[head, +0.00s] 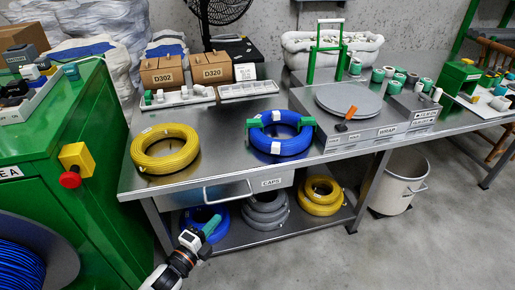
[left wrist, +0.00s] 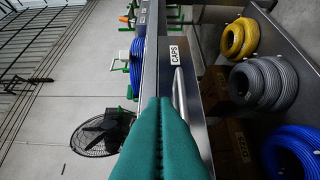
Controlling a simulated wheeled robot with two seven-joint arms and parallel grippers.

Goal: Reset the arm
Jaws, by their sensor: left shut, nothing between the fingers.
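My left gripper (head: 214,223) has green fingers and is shut and empty. In the head view it is low in front of the table, with the lower shelf's blue coil behind it. Its closed fingers also fill the bottom middle of the left wrist view (left wrist: 158,102), with the CAPS drawer (left wrist: 181,75) beyond them. The blue cable (head: 280,146) lies coiled on the table top with green clips on both sides. It also shows partly in the left wrist view (left wrist: 136,68). The gripper is apart from the cable. My right gripper is not in view.
A yellow coil (head: 165,162) lies left on the metal table (head: 222,160). Blue (head: 196,222), grey (head: 265,212) and yellow (head: 321,205) coils sit on the lower shelf. A green cabinet (head: 95,185) stands left and a white bucket (head: 400,185) right. The floor in front is clear.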

